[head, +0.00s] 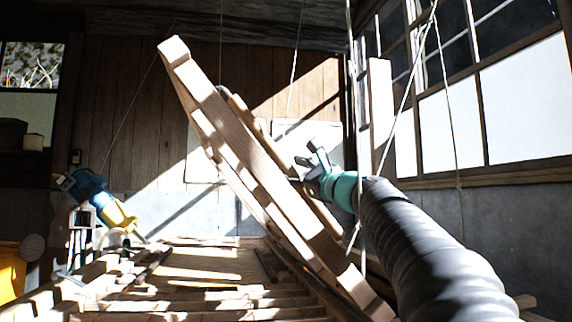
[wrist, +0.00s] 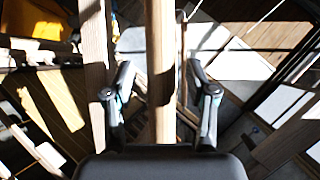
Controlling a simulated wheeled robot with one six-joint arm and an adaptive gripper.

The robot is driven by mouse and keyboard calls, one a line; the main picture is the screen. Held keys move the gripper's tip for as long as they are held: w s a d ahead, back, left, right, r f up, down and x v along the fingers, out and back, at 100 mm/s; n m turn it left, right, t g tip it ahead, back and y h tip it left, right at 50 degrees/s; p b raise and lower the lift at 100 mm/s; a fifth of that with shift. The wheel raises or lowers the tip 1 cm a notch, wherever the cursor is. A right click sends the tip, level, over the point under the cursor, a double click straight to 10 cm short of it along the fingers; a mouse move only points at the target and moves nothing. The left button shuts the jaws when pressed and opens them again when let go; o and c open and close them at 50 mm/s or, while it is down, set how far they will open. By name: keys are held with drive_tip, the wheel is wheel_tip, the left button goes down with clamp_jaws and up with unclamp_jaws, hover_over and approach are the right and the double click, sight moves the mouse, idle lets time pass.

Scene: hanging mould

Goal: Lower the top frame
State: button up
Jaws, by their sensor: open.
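The top frame (head: 262,160) is a pale wooden frame that stands tilted up above the lower mould, leaning to the upper left in the head view. My gripper (head: 312,165) is at the right side of the frame, near the middle of its length. In the wrist view, my gripper (wrist: 159,72) has its two fingers apart, with a wooden bar of the frame (wrist: 160,105) showing between them. A gap shows on each side of the bar, and I cannot tell how deep it lies between the fingers. The bar's lower end is hidden by the gripper body.
The slatted wooden mould bed (head: 200,285) lies below the frame. Thin cords (head: 412,85) hang from above at the right, close to my arm. A blue and yellow device (head: 103,200) stands at the left. Windows (head: 520,100) line the right wall.

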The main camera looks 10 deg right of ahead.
drive_tip(key=shift+x, duration=1.2)
clamp_jaws()
